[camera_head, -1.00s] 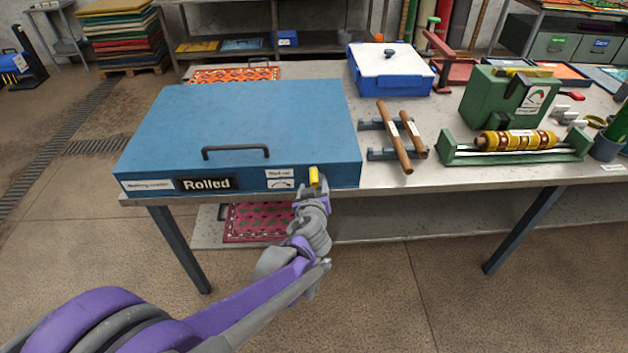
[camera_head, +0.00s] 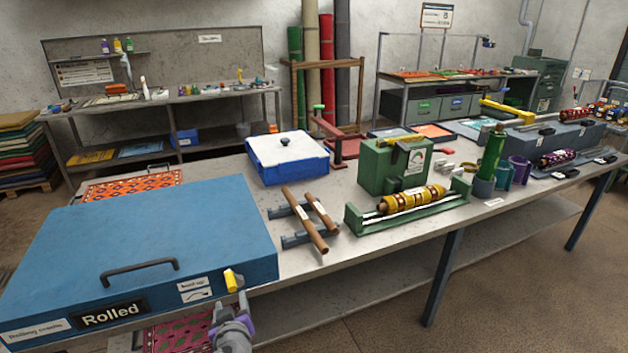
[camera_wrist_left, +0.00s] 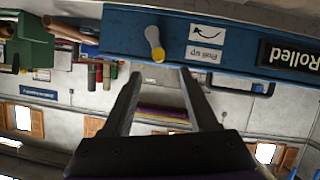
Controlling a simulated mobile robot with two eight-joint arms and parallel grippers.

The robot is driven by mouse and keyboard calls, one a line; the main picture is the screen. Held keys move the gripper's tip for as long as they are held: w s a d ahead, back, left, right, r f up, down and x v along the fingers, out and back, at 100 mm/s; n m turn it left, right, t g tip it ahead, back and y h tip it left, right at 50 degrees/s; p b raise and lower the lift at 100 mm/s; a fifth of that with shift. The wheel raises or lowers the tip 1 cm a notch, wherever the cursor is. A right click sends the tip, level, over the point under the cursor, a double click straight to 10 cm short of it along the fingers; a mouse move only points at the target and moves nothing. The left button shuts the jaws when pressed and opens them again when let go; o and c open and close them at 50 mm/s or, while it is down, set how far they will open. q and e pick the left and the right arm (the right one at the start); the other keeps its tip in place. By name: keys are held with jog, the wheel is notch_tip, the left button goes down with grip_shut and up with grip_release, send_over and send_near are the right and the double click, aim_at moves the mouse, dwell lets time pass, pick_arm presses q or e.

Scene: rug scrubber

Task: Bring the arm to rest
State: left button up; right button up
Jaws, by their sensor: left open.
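My left gripper (camera_head: 228,318) is at the bottom of the head view, in front of the blue box's front face. In the left wrist view its two fingers (camera_wrist_left: 158,75) are apart with nothing between them. The yellow-tipped lever (camera_head: 231,280) on the blue box (camera_head: 150,230) is just beyond the fingertips. It also shows in the left wrist view (camera_wrist_left: 154,42), apart from the fingers. The box bears a "Rolled" sign (camera_head: 108,314) and a dark handle. My right gripper is not in view.
The workbench (camera_head: 345,250) holds wooden rollers (camera_head: 305,220), a green machine with a yellow roll (camera_head: 412,200) and a blue bin with a white lid (camera_head: 287,157). Purple and teal cups stand farther right. A patterned pink rug (camera_head: 180,334) lies below the box. Floor is clear at lower right.

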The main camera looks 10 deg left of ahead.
pick_arm(q)
jog(key=s+d+f+m+g+h, duration=0.2)
jog(key=s+d, duration=0.1)
jog(key=s, duration=0.4)
jog(key=s+d+f+m+g+h, duration=0.2)
jog(key=s+d+m, duration=0.1)
jog(key=s, duration=0.4)
jog(key=s+d+f+m+g+h+p, duration=0.1)
jog(key=s+d+f+m+g, duration=0.1)
jog(key=s, duration=0.5)
jog(key=shift+d+m+g+h, duration=0.3)
jog(key=shift+d+m+h, duration=0.1)
jog(key=shift+d+m, duration=0.15)
jog(key=shift+c, duration=0.7)
jog(key=shift+s+a, duration=0.1)
jog(key=shift+a, duration=0.05)
